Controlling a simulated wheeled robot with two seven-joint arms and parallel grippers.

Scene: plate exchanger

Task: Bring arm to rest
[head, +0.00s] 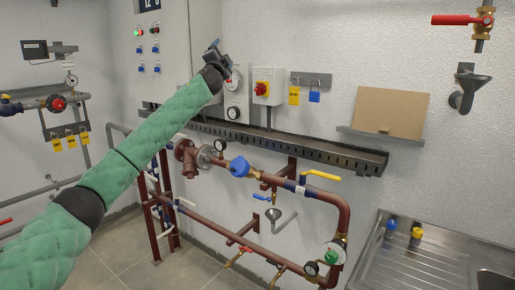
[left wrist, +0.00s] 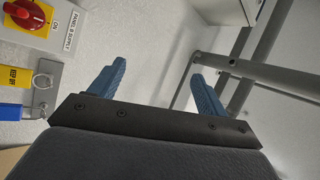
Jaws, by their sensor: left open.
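My left arm, in a green quilted sleeve, reaches up from the lower left in the head view. Its left gripper (head: 214,52) is raised in front of the wall, beside the grey control cabinet (head: 160,50). In the left wrist view the same gripper (left wrist: 160,82) shows two blue fingers spread apart with nothing between them. The red rotary switch on its yellow plate (left wrist: 25,14) is at the upper left there, apart from the fingers. In the head view this switch (head: 262,89) is to the right of the gripper. My right gripper is not in view.
A perforated cable tray (head: 300,148) runs along the wall below the gripper. Red-brown pipework with a blue-capped part (head: 239,167) and a yellow lever (head: 322,175) stands beneath. A steel sink (head: 430,262) is at the lower right.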

